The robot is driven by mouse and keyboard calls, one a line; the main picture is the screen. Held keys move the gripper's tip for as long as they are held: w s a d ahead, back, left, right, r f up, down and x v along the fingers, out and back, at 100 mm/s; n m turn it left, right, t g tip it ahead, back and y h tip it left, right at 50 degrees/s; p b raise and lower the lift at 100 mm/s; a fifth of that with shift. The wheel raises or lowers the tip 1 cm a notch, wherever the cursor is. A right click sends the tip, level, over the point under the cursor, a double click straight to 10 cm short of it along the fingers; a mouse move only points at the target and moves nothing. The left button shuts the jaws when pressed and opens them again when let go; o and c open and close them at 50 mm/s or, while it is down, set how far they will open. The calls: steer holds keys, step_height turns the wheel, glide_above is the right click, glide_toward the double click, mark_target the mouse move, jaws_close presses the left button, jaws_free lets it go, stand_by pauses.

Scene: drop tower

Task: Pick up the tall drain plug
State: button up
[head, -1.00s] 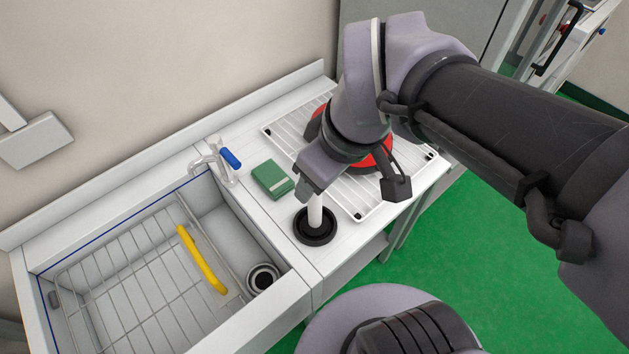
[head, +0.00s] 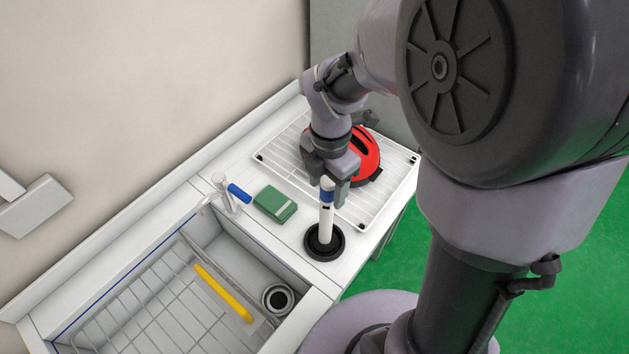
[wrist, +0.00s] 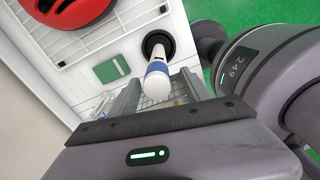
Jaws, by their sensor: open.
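The tall drain plug is a white upright tube (head: 325,219) with a blue band near its top and a wide round black base (head: 324,243). It stands on the white counter just right of the sink. My gripper (head: 333,172) is open and empty, close behind the plug's top in the head view. In the wrist view, the plug's blue band (wrist: 157,68) and white end show between the two spread fingers of my gripper (wrist: 160,90). I see no contact, and I cannot tell whether the top is within the jaws in depth.
A green box (head: 274,204) lies left of the plug. A white wire rack (head: 392,190) with a red rounded object (head: 366,160) is behind it. The sink (head: 310,302) holds a wire basket with a yellow bar (head: 222,292).

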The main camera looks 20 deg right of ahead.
steer(key=b, duration=0.1)
glide_above(326, 217)
steer(key=w, duration=0.2)
steer(key=f, duration=0.4)
steer(key=shift+s+d+f, duration=0.15)
steer(key=shift+d+f, duration=0.2)
steer(key=shift+s, duration=0.1)
steer(key=shift+c, duration=0.9)
jaws_close()
steer(key=shift+r, duration=0.1)
